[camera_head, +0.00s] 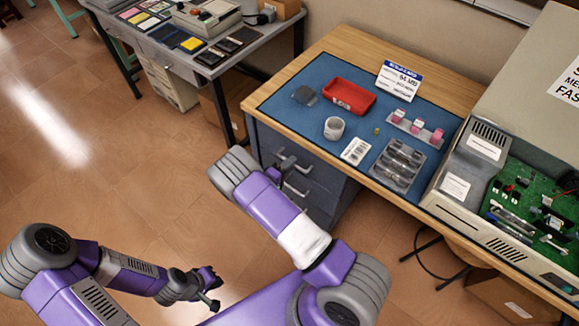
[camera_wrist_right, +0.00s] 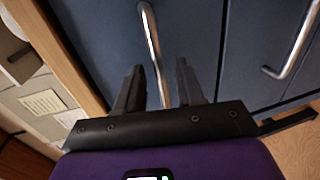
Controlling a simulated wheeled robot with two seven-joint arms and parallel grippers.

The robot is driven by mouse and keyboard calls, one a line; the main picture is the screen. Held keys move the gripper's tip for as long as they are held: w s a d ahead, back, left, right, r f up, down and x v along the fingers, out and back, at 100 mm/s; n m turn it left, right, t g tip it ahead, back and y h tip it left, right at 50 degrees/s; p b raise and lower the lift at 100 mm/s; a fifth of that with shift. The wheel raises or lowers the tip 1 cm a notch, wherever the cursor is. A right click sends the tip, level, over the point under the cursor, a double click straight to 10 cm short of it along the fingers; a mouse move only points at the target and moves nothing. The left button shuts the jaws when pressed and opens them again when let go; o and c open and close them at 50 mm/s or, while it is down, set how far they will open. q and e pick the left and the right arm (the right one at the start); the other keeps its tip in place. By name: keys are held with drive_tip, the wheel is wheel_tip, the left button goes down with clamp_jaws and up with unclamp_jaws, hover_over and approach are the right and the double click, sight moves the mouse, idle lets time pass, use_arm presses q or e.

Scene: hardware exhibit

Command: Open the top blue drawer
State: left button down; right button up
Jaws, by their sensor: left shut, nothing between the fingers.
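The blue-grey drawer unit (camera_head: 325,186) stands under the wooden-edged table. The top drawer (camera_wrist_right: 95,35) has a metal bar handle (camera_wrist_right: 152,45), which runs between the two open fingers of my right gripper (camera_wrist_right: 158,88) in the right wrist view. I cannot tell whether the fingers touch it. In the head view my right gripper (camera_head: 280,168) is at the drawer front, partly hidden by my arm. The top drawer looks closed. A lower drawer's handle (camera_head: 297,189) shows below. My left gripper (camera_head: 212,290) is shut and empty, low over the floor, away from the drawers.
On the blue mat (camera_head: 290,110) are a red tray (camera_head: 348,96), a white cup (camera_head: 334,128), a price sign (camera_head: 398,80) and small parts. An open electronics case (camera_head: 465,190) stands at right. A second table (camera_head: 165,60) is at back left. The floor at left is clear.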

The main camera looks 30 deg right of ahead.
drive_tip(key=shift+w+d, duration=0.1)
drive_tip(key=shift+d, duration=0.05)
clamp_jaws()
idle(0.4)
